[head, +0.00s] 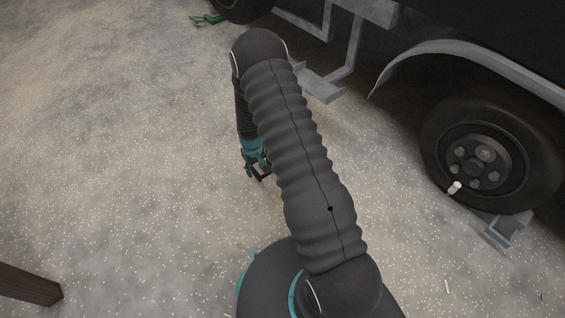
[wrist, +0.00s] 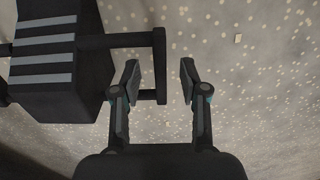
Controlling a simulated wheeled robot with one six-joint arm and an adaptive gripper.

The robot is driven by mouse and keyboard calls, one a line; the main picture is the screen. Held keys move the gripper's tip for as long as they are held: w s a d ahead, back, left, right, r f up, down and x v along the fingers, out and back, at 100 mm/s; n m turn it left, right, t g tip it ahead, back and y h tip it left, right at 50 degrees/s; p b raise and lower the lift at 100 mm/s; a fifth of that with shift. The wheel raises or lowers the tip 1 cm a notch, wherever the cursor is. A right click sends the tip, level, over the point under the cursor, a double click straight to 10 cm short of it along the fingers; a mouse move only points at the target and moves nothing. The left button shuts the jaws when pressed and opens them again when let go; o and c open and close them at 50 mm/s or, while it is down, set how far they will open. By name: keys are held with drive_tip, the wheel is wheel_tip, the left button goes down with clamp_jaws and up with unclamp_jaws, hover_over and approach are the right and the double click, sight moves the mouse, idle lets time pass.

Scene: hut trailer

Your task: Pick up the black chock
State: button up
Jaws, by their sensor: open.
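The black chock (wrist: 62,88) fills the left of the wrist view. It is a dark block with several grey stripes across its face. A black loop handle (wrist: 160,45) sticks out from its right side. My gripper (wrist: 159,72) is open, and the end bar of the handle shows in the gap between its two fingers. I cannot tell how far the bar is from the fingers in depth, and nothing is gripped. In the head view my gripper (head: 256,166) hangs low over the ground, partly behind my arm, and the chock cannot be made out clearly there.
A dark vehicle with a large wheel (head: 484,156) stands at the right. A grey chock (head: 506,229) sits by that wheel. A metal step (head: 320,86) hangs beyond my arm. A green object (head: 206,19) lies at the top. Speckled ground on the left is clear, except for a brown beam (head: 28,285).

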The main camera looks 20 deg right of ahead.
drive_tip(key=shift+f, duration=1.3)
clamp_jaws()
drive_tip(key=shift+r, duration=0.1)
